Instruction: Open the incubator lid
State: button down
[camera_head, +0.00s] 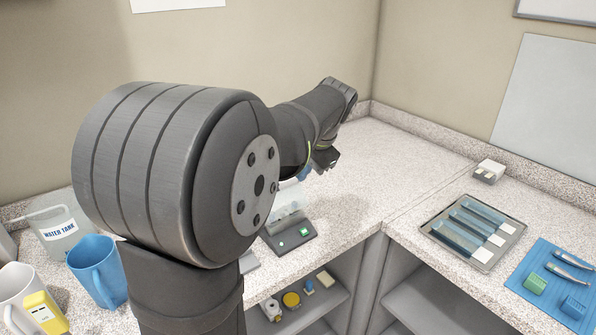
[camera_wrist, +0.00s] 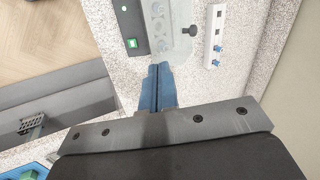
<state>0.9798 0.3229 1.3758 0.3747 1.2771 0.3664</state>
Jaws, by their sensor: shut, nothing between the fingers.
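The incubator is a small dark grey box (camera_head: 290,239) with a lit green switch on the counter, partly hidden behind my arm in the head view.
A white strip with blue pieces (camera_wrist: 215,37) lies beside the incubator. A metal tray (camera_head: 473,231) and a blue mat (camera_head: 528,289) with tools lie right. A blue mug (camera_head: 97,270) and water tank (camera_head: 60,232) stand left. The back counter (camera_head: 390,150) is clear.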

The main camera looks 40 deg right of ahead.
send_over(288, 204)
jog(key=s, duration=0.2)
notch_tip(288, 204, down, 7)
jog(key=shift+w, duration=1.05)
jog(key=shift+w+r, duration=0.1)
jog(key=shift+w, duration=0.65)
jog(key=shift+w, duration=0.15)
